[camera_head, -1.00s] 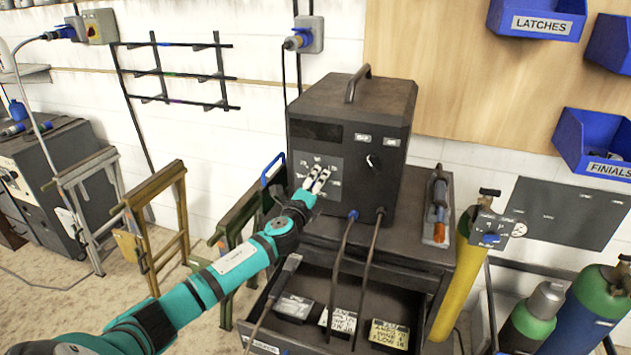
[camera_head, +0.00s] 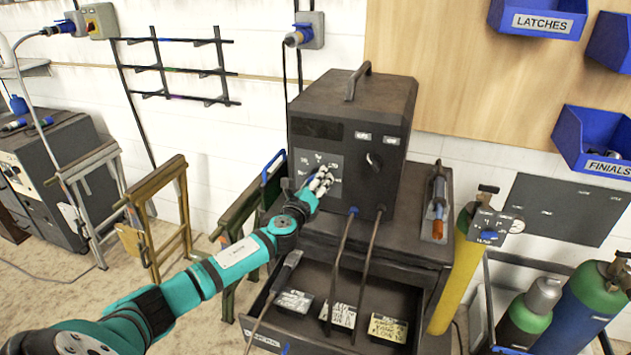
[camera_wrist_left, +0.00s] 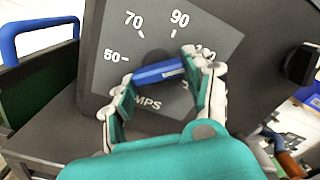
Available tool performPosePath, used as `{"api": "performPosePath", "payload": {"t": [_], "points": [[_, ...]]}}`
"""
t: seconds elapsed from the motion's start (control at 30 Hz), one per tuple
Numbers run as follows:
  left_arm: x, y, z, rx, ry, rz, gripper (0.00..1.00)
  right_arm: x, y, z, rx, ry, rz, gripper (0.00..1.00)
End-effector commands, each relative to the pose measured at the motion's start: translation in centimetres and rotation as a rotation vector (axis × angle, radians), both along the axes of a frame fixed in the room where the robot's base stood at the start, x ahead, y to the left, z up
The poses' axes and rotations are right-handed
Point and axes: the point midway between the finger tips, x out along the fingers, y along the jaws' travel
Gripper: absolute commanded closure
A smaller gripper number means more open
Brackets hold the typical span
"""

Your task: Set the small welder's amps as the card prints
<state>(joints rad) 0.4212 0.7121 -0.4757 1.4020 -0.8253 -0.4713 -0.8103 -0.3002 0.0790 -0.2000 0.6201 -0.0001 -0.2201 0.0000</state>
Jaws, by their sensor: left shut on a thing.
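The small welder (camera_head: 345,110) is a dark box standing on a dark cabinet. Its amps dial plate (camera_head: 322,158) has white numbers. In the left wrist view the dial plate (camera_wrist_left: 108,75) shows 70, 90 and a mark at left that looks like 50 or 60; the right-hand numbers are partly hidden. My left gripper (camera_head: 318,182) is at the dial, shut on the blue amps knob (camera_wrist_left: 160,71). The knob's bar lies nearly level, its right end slightly higher; I cannot tell which end points. Several cards, including a yellowish card (camera_head: 387,327), lie in the open drawer, their print unreadable.
A second dark knob (camera_head: 374,161) is on the welder's right side of the front. Two cables (camera_head: 367,255) hang from the front over the open drawer (camera_head: 320,342). A torch-like tool (camera_head: 438,205) lies on the cabinet top, with gas cylinders (camera_head: 460,275) to the right.

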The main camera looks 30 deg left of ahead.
Motion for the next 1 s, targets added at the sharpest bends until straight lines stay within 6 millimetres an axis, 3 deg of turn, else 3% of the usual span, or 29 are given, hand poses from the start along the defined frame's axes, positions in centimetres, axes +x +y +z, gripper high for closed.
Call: {"api": "performPosePath", "payload": {"t": [0.33, 0.37, 0.53, 0.83, 1.0], "points": [[-0.1, -0.1, -0.3, 0.001, 0.005, -0.002, 0.8, 0.0, 0.0, 0.0, 0.0, 0.0, 0.0, 0.6], [-0.1, -0.1, -0.3, 0.001, 0.005, -0.002, 0.44, 0.0, 0.0, 0.0, 0.0, 0.0, 0.0, 0.6], [0.0, -0.1, -0.2, 0.0, 0.003, -0.001, 0.23, 0.0, 0.0, 0.0, 0.0, 0.0, 0.0, 0.6], [-0.2, -0.1, -0.1, 0.001, 0.002, -0.001, 0.23, 0.0, -0.4, 0.0, -0.004, -0.001, 0.002, 0.6], [-1.9, -0.5, -0.2, 0.003, 0.004, -0.003, 0.23, 0.0, -0.2, 0.0, -0.003, -0.001, 0.001, 0.6]]}}
